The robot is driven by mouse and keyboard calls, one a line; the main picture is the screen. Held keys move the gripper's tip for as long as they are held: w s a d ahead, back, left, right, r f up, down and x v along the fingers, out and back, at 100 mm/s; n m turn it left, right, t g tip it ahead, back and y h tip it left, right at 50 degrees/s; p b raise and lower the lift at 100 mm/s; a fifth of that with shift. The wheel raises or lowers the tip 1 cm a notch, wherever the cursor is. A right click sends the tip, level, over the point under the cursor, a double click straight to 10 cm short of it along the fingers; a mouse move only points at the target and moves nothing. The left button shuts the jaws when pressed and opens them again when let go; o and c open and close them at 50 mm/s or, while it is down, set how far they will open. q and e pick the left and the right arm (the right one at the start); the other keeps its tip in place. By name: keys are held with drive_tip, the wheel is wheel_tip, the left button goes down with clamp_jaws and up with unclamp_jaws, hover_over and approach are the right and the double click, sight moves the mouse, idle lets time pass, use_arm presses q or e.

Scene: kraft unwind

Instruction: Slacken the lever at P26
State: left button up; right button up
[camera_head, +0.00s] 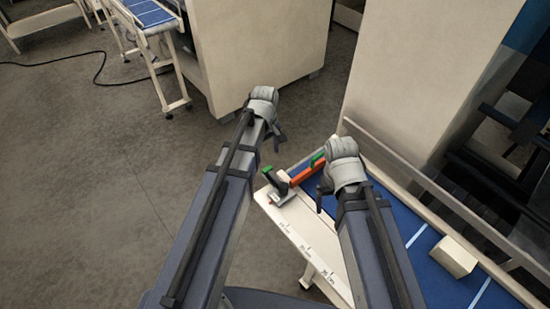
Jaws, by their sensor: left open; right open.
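A lever (303,173) with an orange-red bar and green ends sits on a small grey clamp block (281,196) at the far left end of the blue-topped conveyor table. It slants up to the right. A dark upright part stands at its left end. My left gripper (277,141) is open, above and left of the lever, apart from it in the picture. My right gripper (321,195) is open just right of the lever, and its wrist overlaps the lever's right end. Whether it touches the lever I cannot tell. The marks on the white edge (305,247) are too small to read surely.
A cream box (454,257) lies on the blue surface (420,250) at the right. A beige rail (440,195) runs along the far side, with a large cream cabinet (420,75) behind. Another cream machine (258,45) stands at the back.

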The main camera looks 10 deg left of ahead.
sight(268, 168)
drive_tip(key=shift+f, duration=0.1)
use_arm(q)
wheel_tip(268, 168, down, 8)
drive_tip(key=b, duration=0.8)
use_arm(e)
wheel_tip(268, 168, down, 8)
drive_tip(key=shift+r, duration=0.15)
use_arm(q)
drive_tip(key=shift+r, duration=0.1)
drive_tip(key=shift+c, duration=0.3)
clamp_jaws()
idle(0.3)
